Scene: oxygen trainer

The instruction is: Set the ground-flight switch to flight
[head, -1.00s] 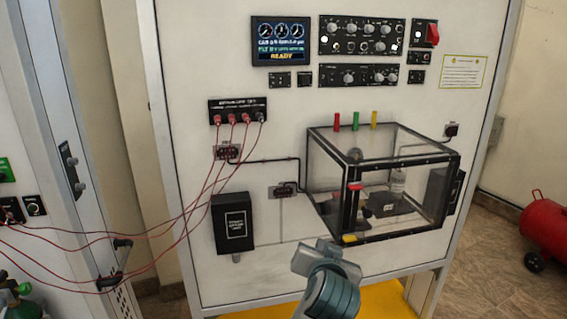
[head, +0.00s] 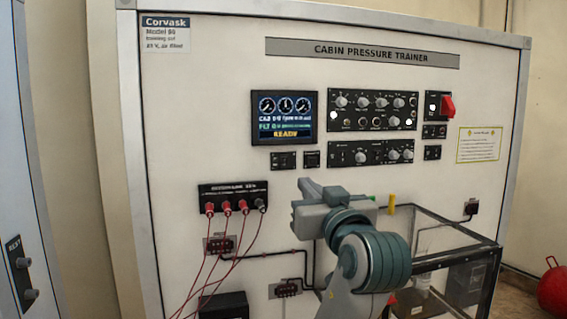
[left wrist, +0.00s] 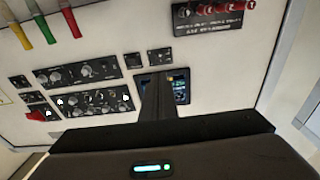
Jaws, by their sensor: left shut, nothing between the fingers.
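The trainer panel (head: 230,70) carries an upper control panel (head: 372,110) with knobs and small switches, and a lower control panel (head: 371,153). Small switch modules sit below the display (head: 283,160) and at the right (head: 434,131). Labels are too small to read, so I cannot tell which switch is ground-flight. My left gripper (head: 304,184) is shut and empty, in front of the board below the display. In the left wrist view, upside down, the finger (left wrist: 157,105) partly covers the display; the upper (left wrist: 95,103) and lower (left wrist: 77,72) control panels lie left of it.
A lit display (head: 284,117) reads READY. A red-guarded switch (head: 447,106) is at the upper right. Red leads hang from the jack block (head: 233,194). A clear box (head: 470,232) projects from the board at the lower right, partly behind my left arm.

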